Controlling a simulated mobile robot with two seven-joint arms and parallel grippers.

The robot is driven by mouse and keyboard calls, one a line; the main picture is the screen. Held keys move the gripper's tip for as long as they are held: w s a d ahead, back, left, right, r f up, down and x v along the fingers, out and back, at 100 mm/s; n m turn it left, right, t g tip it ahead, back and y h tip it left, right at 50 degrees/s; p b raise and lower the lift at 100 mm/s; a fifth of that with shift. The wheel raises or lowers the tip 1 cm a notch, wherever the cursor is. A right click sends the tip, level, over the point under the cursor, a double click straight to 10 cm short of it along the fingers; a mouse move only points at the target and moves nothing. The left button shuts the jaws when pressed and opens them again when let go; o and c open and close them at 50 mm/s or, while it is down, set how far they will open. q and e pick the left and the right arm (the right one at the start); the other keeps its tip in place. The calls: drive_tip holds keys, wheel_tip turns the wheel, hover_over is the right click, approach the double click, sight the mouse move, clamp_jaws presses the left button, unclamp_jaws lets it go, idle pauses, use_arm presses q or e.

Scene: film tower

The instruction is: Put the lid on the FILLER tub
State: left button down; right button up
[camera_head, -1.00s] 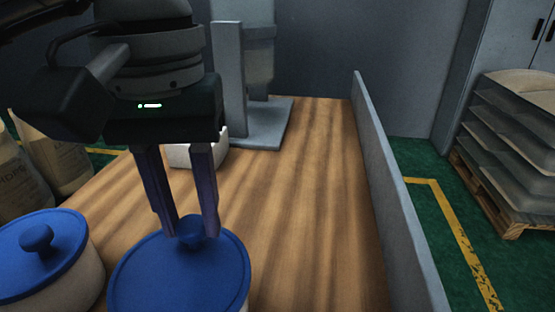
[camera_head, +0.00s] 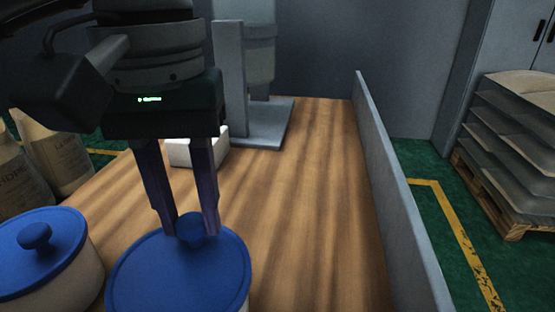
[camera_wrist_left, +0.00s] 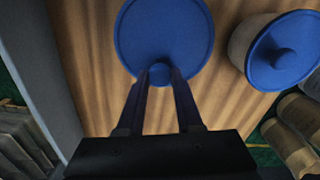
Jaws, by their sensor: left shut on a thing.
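My left gripper (camera_head: 191,232) comes down from above and is shut on the round knob of a blue lid (camera_head: 165,280). The lid looks about level in the head view, near the bottom edge. In the left wrist view the lid (camera_wrist_left: 165,30) is a flat blue disc, with the gripper (camera_wrist_left: 160,75) at its knob. Whatever is under this lid is hidden, so I cannot tell if it rests on a tub. A cream tub (camera_head: 80,282) with its own blue lid (camera_head: 35,262) stands to the left. No FILLER label is readable. My right gripper is not in view.
A white block (camera_head: 185,153) lies behind the gripper. A grey stand (camera_head: 265,130) is at the back of the wooden table (camera_head: 310,200). A grey panel (camera_head: 390,180) borders the right side. Sacks (camera_head: 50,145) stand at left. The table's middle is clear.

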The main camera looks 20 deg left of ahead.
use_arm(q)
unclamp_jaws()
idle(0.6)
drive_tip(key=shift+r+p, duration=2.05)
drive_tip(key=shift+r, duration=1.45)
clamp_jaws()
drive_tip(key=shift+f, duration=0.25)
